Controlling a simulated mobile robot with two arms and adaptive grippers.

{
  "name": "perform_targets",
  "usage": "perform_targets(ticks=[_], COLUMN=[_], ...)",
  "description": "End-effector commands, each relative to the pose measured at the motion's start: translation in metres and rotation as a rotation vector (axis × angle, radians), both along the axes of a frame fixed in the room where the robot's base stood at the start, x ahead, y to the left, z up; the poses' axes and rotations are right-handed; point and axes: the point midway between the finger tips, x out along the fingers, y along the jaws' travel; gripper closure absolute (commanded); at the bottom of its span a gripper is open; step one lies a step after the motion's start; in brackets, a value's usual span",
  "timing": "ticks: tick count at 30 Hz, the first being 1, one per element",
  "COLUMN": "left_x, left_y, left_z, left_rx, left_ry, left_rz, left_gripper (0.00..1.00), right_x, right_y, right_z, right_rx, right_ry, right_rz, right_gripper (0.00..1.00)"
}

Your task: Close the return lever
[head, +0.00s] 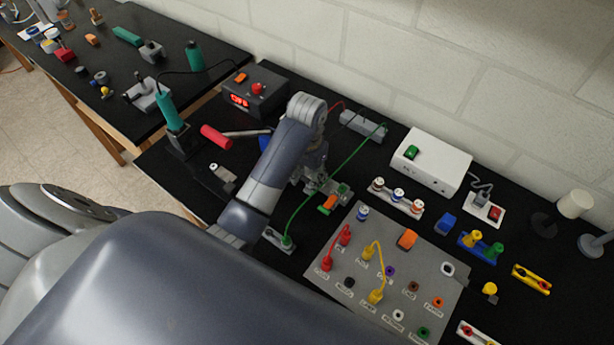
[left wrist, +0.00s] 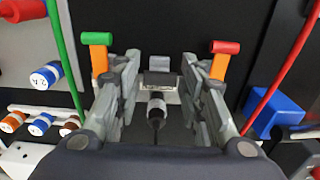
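In the left wrist view, two upright orange levers stand on either side of my left gripper (left wrist: 158,85). One has a green cap (left wrist: 98,45) and stands by the left finger. The other has a red cap (left wrist: 225,52) and stands by the right finger. No label shows which is the return lever. In the head view, an orange and green lever part (head: 328,203) lies just beside my left gripper (head: 318,183). My left fingers are spread apart, with a small grey fitting (left wrist: 158,82) visible between them. Finger contact is unclear. My right gripper is not seen.
A grey panel (head: 335,285) with plugs and jumper wires lies to the right of my left gripper. A green wire (head: 345,165) and a red wire (left wrist: 283,70) run close by. A dark power unit (head: 257,92) and a white box (head: 430,160) stand behind.

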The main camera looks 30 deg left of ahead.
Motion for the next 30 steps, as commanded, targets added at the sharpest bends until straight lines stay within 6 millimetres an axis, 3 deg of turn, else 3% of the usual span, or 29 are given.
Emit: perform_targets(ticks=[14,23,30], left_x=[-0.007,-0.02,-0.028], left_y=[0.001,0.003,0.004], left_z=[-0.003,-0.013,-0.027], left_rx=[-0.015,-0.05,-0.08], left_ry=[-0.107,-0.349,-0.574], left_rz=[0.0,0.0,-0.001], left_gripper=[0.87,0.87,0.87], right_x=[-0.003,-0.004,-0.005], right_y=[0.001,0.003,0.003], right_z=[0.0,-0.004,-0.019], right_rx=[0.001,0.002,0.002], right_ry=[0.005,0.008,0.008], right_rz=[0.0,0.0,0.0], right_gripper=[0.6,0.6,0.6])
